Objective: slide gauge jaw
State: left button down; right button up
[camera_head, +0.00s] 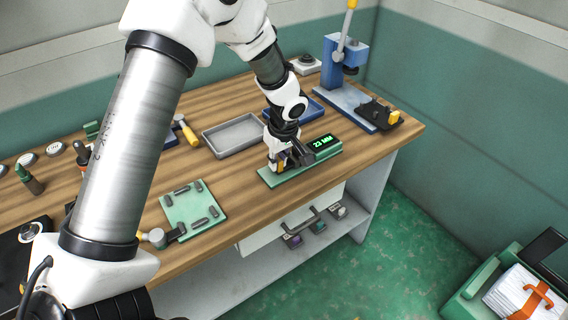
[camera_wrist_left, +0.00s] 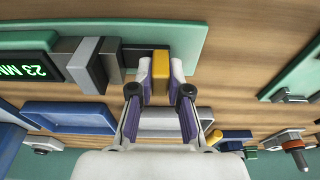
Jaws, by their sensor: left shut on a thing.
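The gauge is a long green base (camera_head: 326,158) near the table's front edge, with a dark display (camera_head: 322,142) reading 23 MM in green. In the left wrist view the base (camera_wrist_left: 190,42) lies beyond my fingers, with the display (camera_wrist_left: 25,65) at the left. A grey block (camera_wrist_left: 86,66) stands beside the display, and a slimmer grey plate (camera_wrist_left: 112,62) stands next to it, nearer my fingers. My left gripper (camera_head: 279,164) is at the base's left part, shut on the yellow jaw tab (camera_wrist_left: 160,84). My right gripper is not in view.
A grey tray (camera_head: 233,135) and a blue tray (camera_head: 305,109) lie behind the gauge. A green plate with several dark pieces (camera_head: 190,208) lies to the left. A blue press (camera_head: 345,75) stands at the back right. Bare wood lies between plate and gauge.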

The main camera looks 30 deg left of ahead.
pick_arm(q)
jog(key=shift+s, duration=0.1)
jog(key=shift+s+a+b, duration=0.25)
jog(key=shift+s+b, duration=0.25)
jog(key=shift+b, duration=0.05)
jog(key=shift+s+a+b, duration=0.2)
jog(key=shift+s+b, duration=0.25)
jog(key=shift+b, duration=0.1)
jog(key=c, duration=1)
grip_release()
jog(key=shift+s+r, duration=0.1)
jog(key=shift+c, duration=0.2)
notch_tip(320, 180, up, 8)
jog(key=d+p, duration=0.1)
jog(key=p, duration=0.4)
jog(key=shift+s+d, duration=0.2)
jog(key=shift+s, duration=0.1)
jog(key=o, duration=0.6)
jog(key=shift+c, duration=0.2)
